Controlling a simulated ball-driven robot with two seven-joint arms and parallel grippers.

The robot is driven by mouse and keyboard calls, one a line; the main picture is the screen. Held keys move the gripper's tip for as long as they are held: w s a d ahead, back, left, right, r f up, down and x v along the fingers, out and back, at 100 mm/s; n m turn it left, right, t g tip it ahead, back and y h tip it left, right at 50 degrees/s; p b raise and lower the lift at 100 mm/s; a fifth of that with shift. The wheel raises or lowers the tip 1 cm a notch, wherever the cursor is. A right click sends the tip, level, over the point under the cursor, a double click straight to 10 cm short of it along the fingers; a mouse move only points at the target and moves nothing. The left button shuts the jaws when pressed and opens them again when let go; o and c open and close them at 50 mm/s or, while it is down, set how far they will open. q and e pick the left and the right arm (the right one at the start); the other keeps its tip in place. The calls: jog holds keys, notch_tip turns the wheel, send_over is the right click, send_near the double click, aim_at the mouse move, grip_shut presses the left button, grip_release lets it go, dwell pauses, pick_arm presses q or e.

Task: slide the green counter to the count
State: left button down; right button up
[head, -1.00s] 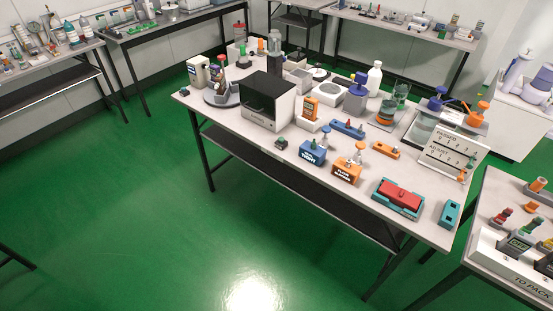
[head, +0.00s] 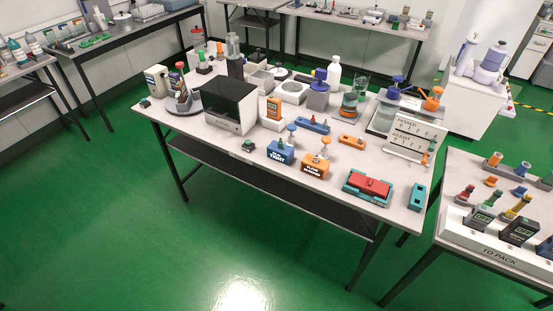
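A white board (head: 412,140) with the words PASSED and ADJUST and rows of small marks stands at the right end of the middle table. At its right end there is a small orange piece (head: 425,160), with what looks like a small green piece just above it, too small to make out clearly. Neither of my grippers is in view.
The middle table (head: 345,205) also holds a blue box (head: 280,152), an orange box (head: 315,163), a red block in a teal tray (head: 367,186) and a black-fronted white box (head: 230,106). A TO PACK rack (head: 490,245) stands on the right table. Green floor (head: 130,240) is open in front.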

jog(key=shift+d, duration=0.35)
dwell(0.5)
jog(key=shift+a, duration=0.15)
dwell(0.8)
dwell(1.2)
